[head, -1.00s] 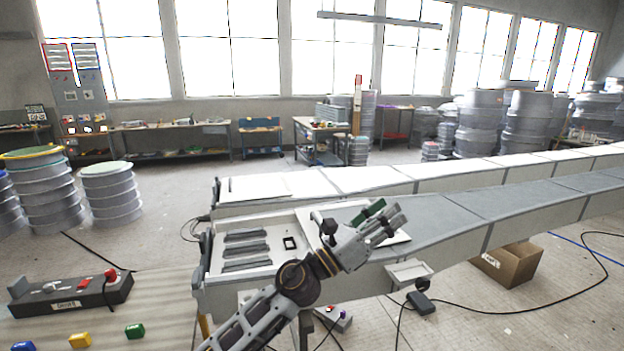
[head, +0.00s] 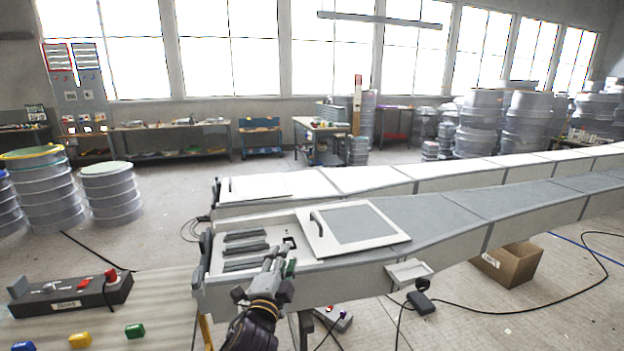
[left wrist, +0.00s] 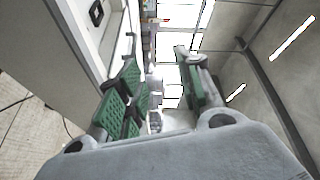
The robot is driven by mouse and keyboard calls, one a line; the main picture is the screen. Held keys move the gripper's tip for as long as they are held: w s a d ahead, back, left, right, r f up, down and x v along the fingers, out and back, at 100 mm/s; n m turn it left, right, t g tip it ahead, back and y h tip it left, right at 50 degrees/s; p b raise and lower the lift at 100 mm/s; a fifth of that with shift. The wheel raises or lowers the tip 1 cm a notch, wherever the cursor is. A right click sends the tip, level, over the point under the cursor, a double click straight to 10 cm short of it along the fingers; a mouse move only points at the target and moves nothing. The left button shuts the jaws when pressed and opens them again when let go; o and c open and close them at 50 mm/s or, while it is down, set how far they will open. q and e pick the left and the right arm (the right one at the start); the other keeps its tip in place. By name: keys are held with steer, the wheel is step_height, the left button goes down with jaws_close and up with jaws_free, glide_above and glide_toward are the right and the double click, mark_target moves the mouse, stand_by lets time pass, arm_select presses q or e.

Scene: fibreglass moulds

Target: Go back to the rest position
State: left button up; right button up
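My left gripper (head: 281,264) shows in the head view at the front edge of the near conveyor end, pointing up and away from me. In the left wrist view its two green-padded fingers (left wrist: 158,95) stand apart with nothing between them. A white framed panel with a grey centre and a dark handle (head: 352,228) lies on the near conveyor, to the right of the gripper and apart from it. My right gripper is in neither view.
The conveyor end has a tray with dark slots (head: 245,250). A control box with a red button (head: 72,294) sits at left, near yellow (head: 79,340) and green (head: 135,331) blocks. A cardboard box (head: 508,264) stands on the floor at right. Stacked round moulds (head: 110,192) stand at left.

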arm_select(q)
steer(key=s+a+f+n+g+y, duration=0.35)
steer(key=a+f+n, duration=0.2)
steer(key=f, duration=0.45)
steer(key=s+a+f+n+g, duration=0.35)
steer(key=s+f, duration=0.25)
steer(key=s, duration=0.3)
steer(key=s+a+f+n+g, duration=0.25)
steer(key=s+f+g, duration=0.2)
steer(key=s, duration=0.35)
steer(key=s+a+f+n+g, duration=0.3)
steer(key=s+f+g, duration=0.1)
steer(key=s+f, duration=0.4)
step_height(320, 180, down, 31)
steer(key=s+a, duration=0.2)
steer(key=a, duration=0.1)
steer(key=s+a+f, duration=0.4)
steer(key=s+f, duration=0.5)
steer(key=s, duration=0.1)
steer(key=s+a+f+m+g+p, duration=0.1)
steer(key=s+a+f, duration=0.2)
steer(key=s+f, duration=0.7)
steer(key=shift+s+a, duration=0.4)
steer(key=shift+s, duration=0.1)
steer(key=shift+g, duration=0.25)
